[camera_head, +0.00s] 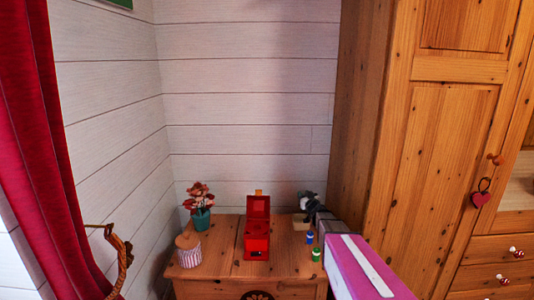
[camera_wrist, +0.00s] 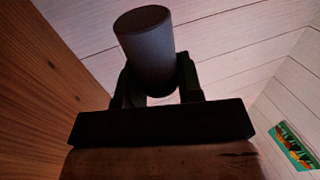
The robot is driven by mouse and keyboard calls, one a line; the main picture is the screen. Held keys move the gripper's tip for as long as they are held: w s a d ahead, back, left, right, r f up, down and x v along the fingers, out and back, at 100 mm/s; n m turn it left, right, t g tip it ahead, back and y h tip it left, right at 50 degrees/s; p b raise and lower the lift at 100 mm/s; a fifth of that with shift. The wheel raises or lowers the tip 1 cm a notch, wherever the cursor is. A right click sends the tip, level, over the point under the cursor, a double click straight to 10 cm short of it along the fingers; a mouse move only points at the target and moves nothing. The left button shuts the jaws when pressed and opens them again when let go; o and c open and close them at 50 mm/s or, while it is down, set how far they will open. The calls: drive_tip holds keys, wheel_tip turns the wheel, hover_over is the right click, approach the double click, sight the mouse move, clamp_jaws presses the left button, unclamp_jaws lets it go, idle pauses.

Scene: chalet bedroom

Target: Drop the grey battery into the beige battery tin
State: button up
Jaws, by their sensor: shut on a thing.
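My gripper (camera_head: 309,203) is at the back right of the wooden chest, small and dark in the head view. In the wrist view, my gripper (camera_wrist: 158,85) is shut on the grey battery (camera_wrist: 148,55), a plain grey cylinder with a darker end face, held between the two fingers. In the head view I cannot clearly separate the battery from the dark fingers. A small beige patch (camera_head: 298,217) shows just left of and below my gripper; it may be the beige battery tin, mostly hidden, but I cannot tell.
On the chest top (camera_head: 217,264) stand a red box (camera_head: 257,240) with a raised lid, a potted flower (camera_head: 201,222), a striped jar (camera_head: 188,255) with a wooden lid, and blue (camera_head: 309,238) and green (camera_head: 316,255) cylinders. A wardrobe (camera_head: 430,130) rises close on the right.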

drive_tip(key=shift+f, duration=0.55)
drive_tip(key=o, duration=1)
drive_tip(key=shift+r, duration=0.55)
drive_tip(key=r, duration=0.2)
drive_tip(key=s+a+r, duration=0.1)
drive_tip(key=shift+r, duration=0.4)
drive_tip(key=s+a+r, duration=0.5)
drive_tip(key=a+r, duration=0.1)
drive_tip(key=a, duration=0.3)
